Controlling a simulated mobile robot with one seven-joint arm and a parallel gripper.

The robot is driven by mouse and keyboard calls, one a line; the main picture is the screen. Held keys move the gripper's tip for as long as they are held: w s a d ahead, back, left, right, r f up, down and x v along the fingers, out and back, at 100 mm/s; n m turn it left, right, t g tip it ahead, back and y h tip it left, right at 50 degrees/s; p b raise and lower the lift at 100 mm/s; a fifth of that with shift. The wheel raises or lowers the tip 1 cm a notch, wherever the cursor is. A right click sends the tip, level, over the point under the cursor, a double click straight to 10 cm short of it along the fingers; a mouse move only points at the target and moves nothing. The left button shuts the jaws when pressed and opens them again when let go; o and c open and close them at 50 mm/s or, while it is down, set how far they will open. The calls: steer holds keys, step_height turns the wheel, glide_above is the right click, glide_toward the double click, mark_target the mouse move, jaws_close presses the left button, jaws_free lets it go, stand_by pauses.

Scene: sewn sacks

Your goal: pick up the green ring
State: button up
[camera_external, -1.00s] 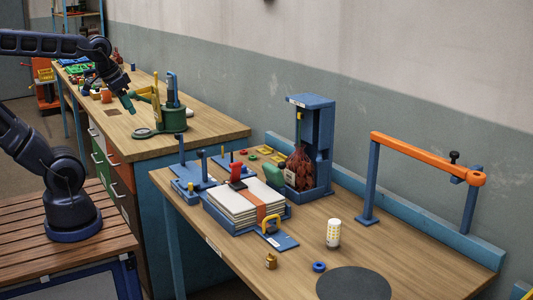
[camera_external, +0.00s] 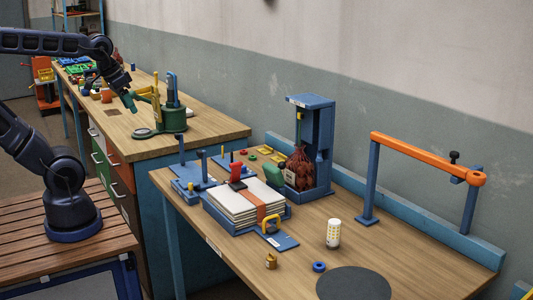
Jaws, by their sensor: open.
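I cannot make out a green ring for certain. My gripper (camera_external: 131,107) points down over the far bench, left of a green round stand (camera_external: 173,120) with a yellow lever. It is open; its fingertips are dark green and small in view, and I see nothing held between them.

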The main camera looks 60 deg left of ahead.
steer(key=w+a+n+g+h, duration=0.1)
steer(key=w+a+n, duration=0.15)
steer(key=w, duration=0.75)
steer(key=w+a+n+g, duration=0.15)
steer(key=w+n, duration=0.25)
steer(key=w, duration=0.7)
steer(key=w+a+n+g+h, duration=0.1)
steer(key=w+a+n, duration=0.15)
steer(key=w, duration=0.75)
steer(key=w+a+f+n+h, duration=0.1)
steer(key=w+a+f+n, duration=0.35)
steer(key=w+f, duration=0.55)
steer(key=n+g+h, duration=0.1)
steer(key=n+h, duration=0.1)
steer(key=n, duration=0.2)
glide_toward(253, 158)
steer(key=shift+w+a+f, duration=0.1)
steer(key=shift+a+f, duration=0.15)
steer(key=shift+f, duration=0.25)
steer(key=shift+w+a+f, duration=0.1)
steer(key=shift+a+f, duration=0.15)
steer(key=shift+f, duration=0.3)
steer(key=shift+y, duration=0.3)
steer(key=shift+w+d+x, duration=0.1)
steer(key=shift+d+x, duration=0.05)
steer(key=shift+x, duration=1.25)
steer(key=shift+w+d+x, duration=0.1)
steer(key=shift+x, duration=1.3)
steer(key=shift+r, duration=0.15)
steer(key=shift+c, duration=0.5)
